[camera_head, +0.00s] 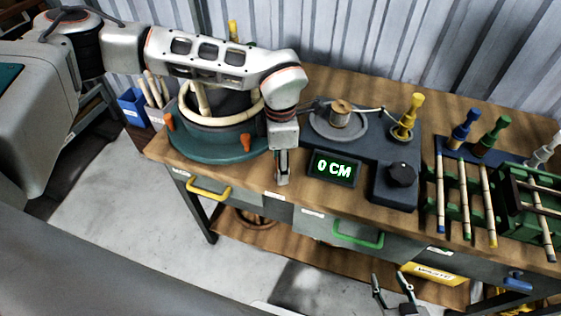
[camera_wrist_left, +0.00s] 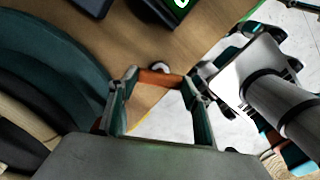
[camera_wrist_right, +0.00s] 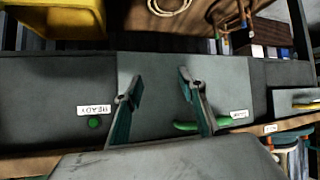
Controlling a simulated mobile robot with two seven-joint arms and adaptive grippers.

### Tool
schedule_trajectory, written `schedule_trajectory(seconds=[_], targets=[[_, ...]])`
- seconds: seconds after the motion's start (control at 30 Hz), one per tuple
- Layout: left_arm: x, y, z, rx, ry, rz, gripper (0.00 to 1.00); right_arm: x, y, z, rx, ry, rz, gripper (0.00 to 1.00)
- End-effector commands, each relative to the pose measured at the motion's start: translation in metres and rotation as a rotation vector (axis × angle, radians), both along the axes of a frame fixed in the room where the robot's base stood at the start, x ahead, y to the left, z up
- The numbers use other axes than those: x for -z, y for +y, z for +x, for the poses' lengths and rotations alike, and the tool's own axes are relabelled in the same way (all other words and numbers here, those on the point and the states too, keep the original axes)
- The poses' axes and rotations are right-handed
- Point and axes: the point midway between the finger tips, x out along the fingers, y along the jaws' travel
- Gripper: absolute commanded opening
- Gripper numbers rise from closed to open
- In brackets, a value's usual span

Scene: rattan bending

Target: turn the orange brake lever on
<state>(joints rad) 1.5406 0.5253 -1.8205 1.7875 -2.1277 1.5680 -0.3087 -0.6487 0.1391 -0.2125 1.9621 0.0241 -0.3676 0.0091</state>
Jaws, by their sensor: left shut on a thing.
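The orange brake lever (camera_wrist_left: 160,77) shows in the left wrist view as a short orange bar between the fingertips of my left gripper (camera_wrist_left: 160,84). In the head view my left gripper (camera_head: 282,180) points down at the right side of the round green bending base (camera_head: 190,149) and hides most of the lever. Its fingers are shut on the lever. My right gripper (camera_head: 392,284) is open and empty in front of the bench, low in the head view. In the right wrist view its fingers (camera_wrist_right: 157,80) stand apart before the grey drawer fronts.
A display reading 0 CM (camera_head: 333,168), a black knob (camera_head: 401,174) and a spool (camera_head: 340,113) stand right of my left gripper. Orange clamps (camera_head: 245,141) sit on the green base. Green racks with sticks (camera_head: 465,190) fill the right side. Drawers have yellow and green handles (camera_head: 357,236).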

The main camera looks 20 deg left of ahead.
Motion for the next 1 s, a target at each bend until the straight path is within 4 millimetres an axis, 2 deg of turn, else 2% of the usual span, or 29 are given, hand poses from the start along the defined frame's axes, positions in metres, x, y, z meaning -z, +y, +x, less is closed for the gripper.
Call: schedule_trajectory(seconds=[0.2, 0.5, 1.0], targets=[[-0.0018, -0.0004, 0.001, 0.193, -0.003, -0.001, 0.27, -0.0026, 0.0001, 0.0005, 0.0, -0.001, 0.0, 0.4], [-0.002, -0.0004, 0.0012, 0.391, -0.003, -0.001, 0.27, -0.0047, 0.0, 0.0008, 0.0, -0.002, -0.001, 0.4], [-0.0014, -0.0003, 0.0009, 0.496, -0.002, -0.001, 0.27, -0.0057, 0.0, 0.001, 0.0, -0.003, 0.0, 0.4]])
